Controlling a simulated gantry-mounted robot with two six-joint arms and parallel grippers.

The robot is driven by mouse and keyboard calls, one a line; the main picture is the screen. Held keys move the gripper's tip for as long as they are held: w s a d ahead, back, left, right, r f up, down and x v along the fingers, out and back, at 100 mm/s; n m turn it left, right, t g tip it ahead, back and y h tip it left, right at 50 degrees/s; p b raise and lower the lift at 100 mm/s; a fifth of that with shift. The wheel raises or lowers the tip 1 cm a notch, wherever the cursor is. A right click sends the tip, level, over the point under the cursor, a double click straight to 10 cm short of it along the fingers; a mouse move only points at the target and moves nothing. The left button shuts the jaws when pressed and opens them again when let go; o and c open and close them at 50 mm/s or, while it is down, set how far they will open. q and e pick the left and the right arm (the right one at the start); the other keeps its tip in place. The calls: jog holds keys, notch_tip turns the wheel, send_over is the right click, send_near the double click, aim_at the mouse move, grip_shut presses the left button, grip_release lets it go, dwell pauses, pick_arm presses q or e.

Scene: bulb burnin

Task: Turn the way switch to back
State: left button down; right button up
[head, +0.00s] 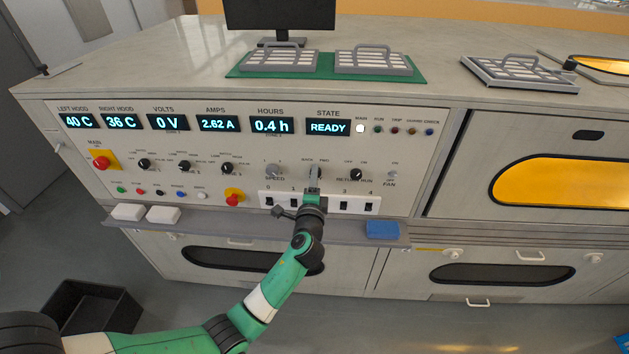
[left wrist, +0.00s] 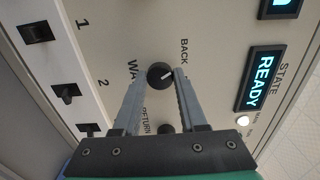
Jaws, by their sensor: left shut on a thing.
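The way switch is a black round knob (left wrist: 160,76) on the panel, between the BACK and WAY labels in the left wrist view. A short pale mark on it points right and slightly up there, towards the BACK side; its exact stop is hard to tell. My left gripper (left wrist: 161,80) has one finger on each side of the knob and is shut on it. In the head view my left gripper (head: 313,176) is at the panel below the BACK and FWD labels and hides the knob. The FWD label is hidden in the wrist view. My right gripper is not in view.
The STATE display (head: 328,127) reads READY. The speed knob (head: 273,172) is left of my gripper, the return run knob (head: 356,174) right. Below are black rocker switches (head: 344,203). A ledge (head: 260,229) carries a blue block (head: 382,230) and white blocks (head: 163,214).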

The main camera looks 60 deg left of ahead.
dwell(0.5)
pick_arm(q)
jog(key=shift+c, duration=2.2)
grip_release()
jog(key=p+v, duration=0.2)
jog(key=v, duration=0.9)
jog(key=shift+s+d+p, duration=0.2)
jog(key=shift+d+p, duration=0.1)
jog(key=shift+p, duration=0.05)
